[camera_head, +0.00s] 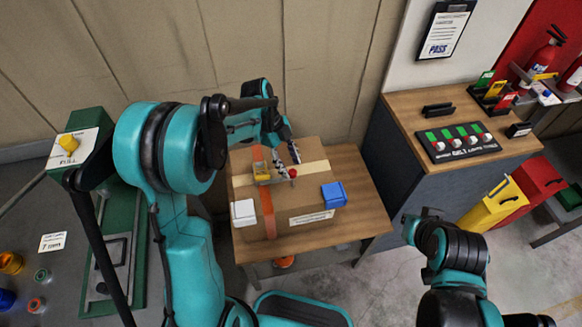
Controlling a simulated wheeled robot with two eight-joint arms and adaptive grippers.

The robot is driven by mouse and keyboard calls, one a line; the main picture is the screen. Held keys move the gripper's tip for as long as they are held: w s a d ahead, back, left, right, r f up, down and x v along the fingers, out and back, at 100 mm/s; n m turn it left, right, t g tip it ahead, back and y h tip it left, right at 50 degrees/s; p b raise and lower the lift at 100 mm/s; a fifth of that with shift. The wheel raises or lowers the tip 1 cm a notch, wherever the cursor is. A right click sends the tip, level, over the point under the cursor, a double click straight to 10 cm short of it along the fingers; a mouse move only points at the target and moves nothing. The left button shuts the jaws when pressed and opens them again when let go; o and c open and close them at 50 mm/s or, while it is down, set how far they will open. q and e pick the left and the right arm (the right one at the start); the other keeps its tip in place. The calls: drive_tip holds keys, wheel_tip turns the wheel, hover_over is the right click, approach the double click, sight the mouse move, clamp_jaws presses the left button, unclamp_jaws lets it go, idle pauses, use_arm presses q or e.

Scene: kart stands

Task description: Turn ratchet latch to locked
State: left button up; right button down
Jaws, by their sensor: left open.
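A brown cardboard box (248,189) stands on a wooden-topped table (367,214). An orange strap (268,212) runs over it. A small yellow ratchet latch (261,172) sits on the strap, and a lever with a red knob (293,173) extends to its right. I cannot read the latch's position from here. My left gripper (289,154) is open and empty just behind the red knob, close above the box. Contact with the lever is not clear. My right arm shows at the lower right, but I cannot make out its gripper.
On the right, a cabinet holds a black panel (458,143) with green labels. A green stand (87,217) is on the left. Beige wall panels close off the back.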

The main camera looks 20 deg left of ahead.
use_arm(q)
drive_tip(key=v, duration=1)
drive_tip(key=shift+s, duration=0.1)
drive_tip(key=s+n+t+y+b, duration=0.1)
drive_tip(key=s+n+t+y, duration=0.3)
drive_tip(key=s+n, duration=1.2)
drive_tip(key=shift+s+d+n+t, duration=0.25)
drive_tip(key=shift+d+n+t, duration=0.1)
drive_tip(key=shift+n+t, duration=2.2)
drive_tip(key=shift+f+n+g, duration=0.15)
drive_tip(key=shift+n+g, duration=0.2)
